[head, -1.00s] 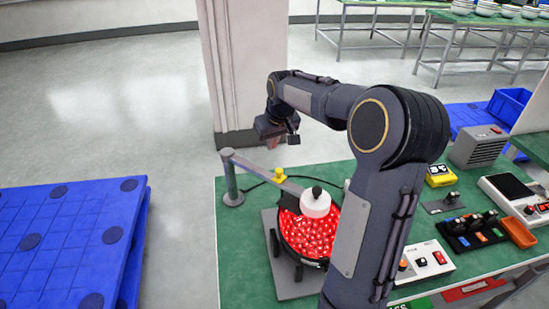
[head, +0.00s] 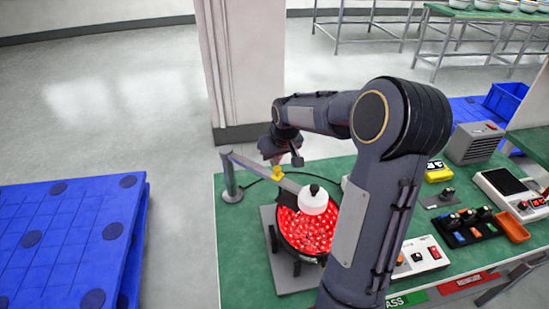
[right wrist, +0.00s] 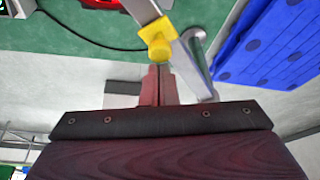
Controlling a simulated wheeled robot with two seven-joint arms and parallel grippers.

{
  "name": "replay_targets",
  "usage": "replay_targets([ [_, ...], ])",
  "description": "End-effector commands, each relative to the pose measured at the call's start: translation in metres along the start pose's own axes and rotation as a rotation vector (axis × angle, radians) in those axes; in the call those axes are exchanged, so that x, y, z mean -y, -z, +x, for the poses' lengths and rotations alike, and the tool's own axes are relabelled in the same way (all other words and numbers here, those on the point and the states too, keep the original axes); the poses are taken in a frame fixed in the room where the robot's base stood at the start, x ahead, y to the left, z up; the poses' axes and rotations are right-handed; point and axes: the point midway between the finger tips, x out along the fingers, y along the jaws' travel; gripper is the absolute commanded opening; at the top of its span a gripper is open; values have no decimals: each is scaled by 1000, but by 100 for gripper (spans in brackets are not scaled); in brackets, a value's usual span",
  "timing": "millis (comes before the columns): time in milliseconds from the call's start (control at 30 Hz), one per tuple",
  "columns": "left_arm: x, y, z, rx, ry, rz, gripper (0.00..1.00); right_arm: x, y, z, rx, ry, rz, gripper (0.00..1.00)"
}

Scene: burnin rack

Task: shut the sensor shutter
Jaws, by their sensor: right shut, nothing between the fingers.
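A grey arm on a post (head: 231,177) reaches over a black-rimmed bowl (head: 278,243) of glowing red pieces. It carries a white round head (head: 314,201) with a black top. A yellow knob (head: 277,173) stands on the arm; it also shows in the right wrist view (right wrist: 160,49). A dark flat piece near the white head may be the shutter, but I cannot tell. My right gripper (right wrist: 158,69) is shut and empty, its fingertips right at the yellow knob; I cannot tell if they touch. My left gripper is out of view.
The green table (head: 242,262) holds a white control box (head: 422,257), a yellow device (head: 437,172), a grey vented box (head: 473,144) and an orange tray (head: 512,226) at the right. A black cable runs behind the knob. Blue pallets (head: 75,245) stand left of the table.

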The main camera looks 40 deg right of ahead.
Motion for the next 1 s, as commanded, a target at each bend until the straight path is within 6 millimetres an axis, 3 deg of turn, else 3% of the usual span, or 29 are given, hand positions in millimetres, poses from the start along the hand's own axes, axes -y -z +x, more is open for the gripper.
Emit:
replay_targets([
  [200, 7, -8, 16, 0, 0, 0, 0, -21, -38, -11, -2, -2, 6, 0],
  [333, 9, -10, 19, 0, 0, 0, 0, -29, -52, -17, 0, -1, 3, 0],
  [767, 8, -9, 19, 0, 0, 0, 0, -30, -56, -20, 5, 0, 2, 0],
  [1000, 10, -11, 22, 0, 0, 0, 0, -30, -55, -52, -3, -1, 1, 0],
])
